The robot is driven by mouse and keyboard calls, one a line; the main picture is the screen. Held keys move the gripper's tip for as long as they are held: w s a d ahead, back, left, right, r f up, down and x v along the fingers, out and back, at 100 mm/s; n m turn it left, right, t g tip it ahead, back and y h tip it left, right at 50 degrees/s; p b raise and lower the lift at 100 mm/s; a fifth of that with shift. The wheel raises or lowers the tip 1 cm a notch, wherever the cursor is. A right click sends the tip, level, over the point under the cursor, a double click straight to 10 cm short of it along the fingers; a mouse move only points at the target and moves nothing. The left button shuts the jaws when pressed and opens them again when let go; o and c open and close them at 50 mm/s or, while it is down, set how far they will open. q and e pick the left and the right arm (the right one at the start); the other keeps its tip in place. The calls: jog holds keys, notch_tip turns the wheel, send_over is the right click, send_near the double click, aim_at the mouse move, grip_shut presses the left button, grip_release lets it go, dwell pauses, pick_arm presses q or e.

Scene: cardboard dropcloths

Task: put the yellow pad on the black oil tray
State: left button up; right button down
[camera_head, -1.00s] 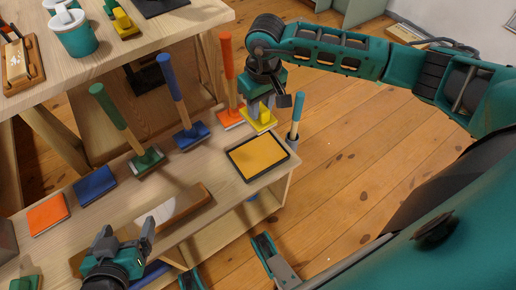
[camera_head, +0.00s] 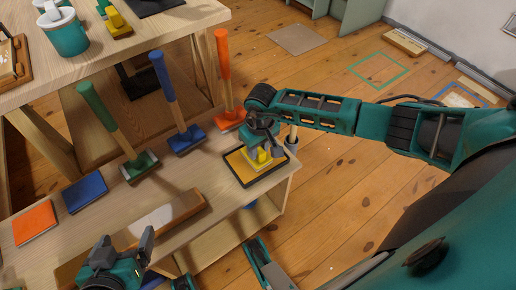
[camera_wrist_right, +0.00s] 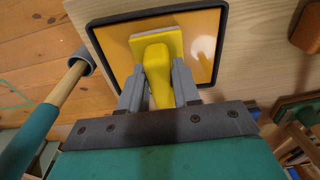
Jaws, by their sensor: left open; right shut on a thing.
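The yellow pad (camera_head: 262,161) is a yellow block with a raised yellow handle. My right gripper (camera_head: 262,146) is shut on its handle, which shows between the fingers in the right wrist view (camera_wrist_right: 158,75). The black oil tray (camera_head: 235,169) has a black rim and an amber inside, and lies near the right end of the lower bench. The pad is over the tray's inner area; I cannot tell whether it touches the oil. My left gripper (camera_head: 125,247) is open and empty at the front left of the bench.
Green (camera_head: 140,165), blue (camera_head: 186,139) and orange (camera_head: 229,118) long-handled tools stand behind the tray. Blue (camera_head: 84,192) and orange (camera_head: 35,222) squares lie at left. A teal-handled tool (camera_wrist_right: 48,115) stands close beside the oil tray.

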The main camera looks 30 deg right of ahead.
pick_arm(q)
jog(key=shift+w+d+r, duration=0.1)
jog(key=shift+r, duration=0.1)
pick_arm(e)
jog(key=shift+r, duration=0.1)
pick_arm(q)
jog(key=shift+f, duration=0.1)
pick_arm(e)
jog(key=shift+f, duration=0.3)
jog(key=c, duration=0.8)
grip_release()
jog(key=shift+r, duration=0.1)
